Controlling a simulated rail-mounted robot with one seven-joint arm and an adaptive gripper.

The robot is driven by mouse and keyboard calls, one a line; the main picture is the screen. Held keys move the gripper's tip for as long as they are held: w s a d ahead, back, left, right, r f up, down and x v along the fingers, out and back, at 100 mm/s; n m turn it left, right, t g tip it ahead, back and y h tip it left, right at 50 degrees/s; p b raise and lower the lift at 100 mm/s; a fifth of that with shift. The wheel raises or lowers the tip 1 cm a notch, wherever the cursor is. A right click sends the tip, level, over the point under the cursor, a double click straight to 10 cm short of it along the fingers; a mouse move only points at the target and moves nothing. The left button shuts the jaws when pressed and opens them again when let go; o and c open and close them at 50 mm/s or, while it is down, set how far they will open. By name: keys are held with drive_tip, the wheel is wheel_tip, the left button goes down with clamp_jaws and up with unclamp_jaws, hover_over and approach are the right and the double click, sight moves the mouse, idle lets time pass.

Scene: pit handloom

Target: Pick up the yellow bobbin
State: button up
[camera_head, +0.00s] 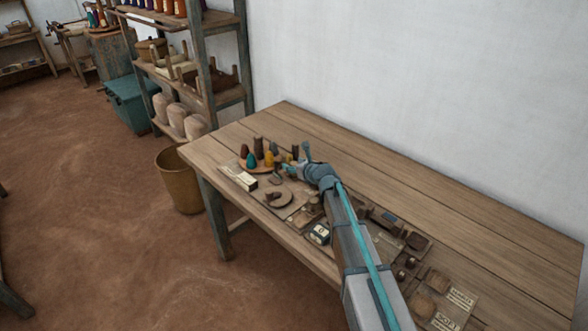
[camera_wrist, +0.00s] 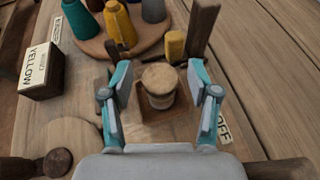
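A yellow cone-shaped bobbin (camera_wrist: 119,22) stands on a round wooden board (camera_wrist: 152,37), between a teal and a grey bobbin, at the top of the wrist view. In the head view the yellow bobbin (camera_head: 269,159) stands among several dark and teal ones. A smaller yellow piece (camera_wrist: 175,45) stands beside a dark wooden post; I cannot tell what it is. My gripper (camera_wrist: 158,72) is open and apart from the yellow bobbin. A pale wooden spool-like piece (camera_wrist: 160,86) on a small brown square base shows between its fingers; no contact is clear. My gripper (camera_head: 297,158) is small in the head view.
A box marked YELLOW (camera_wrist: 40,70) stands at the left. A dark upright post (camera_wrist: 202,28) rises beyond my right finger. The table (camera_head: 420,185) is bare along the wall; small tools and blocks crowd its front side. A bucket (camera_head: 180,182) stands on the floor.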

drive_tip(key=c, duration=0.8)
drive_tip(key=shift+o, duration=0.2)
